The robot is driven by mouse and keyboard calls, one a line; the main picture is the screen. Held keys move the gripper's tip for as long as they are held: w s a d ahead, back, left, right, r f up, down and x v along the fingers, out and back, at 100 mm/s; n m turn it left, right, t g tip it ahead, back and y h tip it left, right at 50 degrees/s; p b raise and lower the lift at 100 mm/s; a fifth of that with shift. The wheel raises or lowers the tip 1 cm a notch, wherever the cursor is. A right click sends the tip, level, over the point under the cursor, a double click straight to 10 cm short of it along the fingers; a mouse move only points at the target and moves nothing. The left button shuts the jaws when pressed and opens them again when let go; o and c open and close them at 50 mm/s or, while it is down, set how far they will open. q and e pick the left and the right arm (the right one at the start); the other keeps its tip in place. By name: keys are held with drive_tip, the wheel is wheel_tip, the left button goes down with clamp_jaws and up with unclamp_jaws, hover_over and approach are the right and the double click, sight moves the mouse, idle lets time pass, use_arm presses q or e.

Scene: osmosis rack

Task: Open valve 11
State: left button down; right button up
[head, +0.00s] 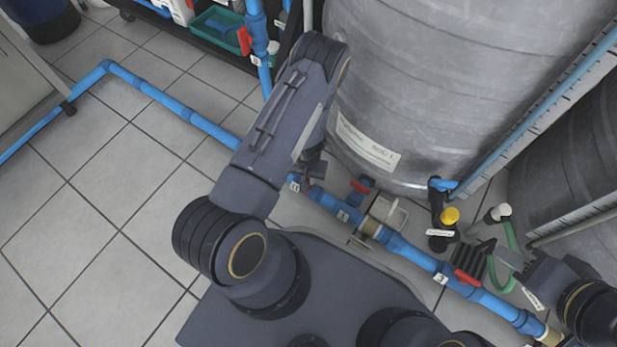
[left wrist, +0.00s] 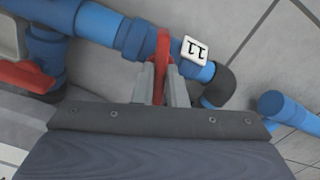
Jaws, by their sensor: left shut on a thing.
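Valve 11 sits on a blue pipe in the left wrist view, with a white tag reading 11 (left wrist: 195,51) beside it. Its red handle (left wrist: 163,55) stands between the two grey fingers of my left gripper (left wrist: 160,82), which is shut on it. In the head view my left arm reaches down to the blue floor pipe, and a white tag (head: 294,182) shows beside its end. The arm hides the handle there. My right gripper (head: 492,262) is at the lower right, near another red-handled valve; its finger gap is unclear.
A large grey tank (head: 430,80) stands behind the pipe. Other red handles show along the blue pipe (head: 415,255), including one (head: 466,277) near my right gripper. A yellow-capped fitting (head: 450,215) and a green hose (head: 513,250) are close by. The tiled floor (head: 100,200) at left is clear.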

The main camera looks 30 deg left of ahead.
use_arm(q)
drive_tip(key=n, duration=0.7)
drive_tip(key=shift+p, duration=0.35)
drive_tip(key=n, duration=0.6)
drive_tip(key=shift+n, duration=0.4)
drive_tip(key=c, duration=1.5)
unclamp_jaws()
drive_tip(key=shift+o, duration=0.2)
drive_tip(key=shift+p, duration=0.3)
wheel_tip(320, 180, up, 8)
drive_tip(key=p, duration=0.3)
drive_tip(key=shift+p, duration=0.3)
drive_tip(key=shift+f, duration=0.1)
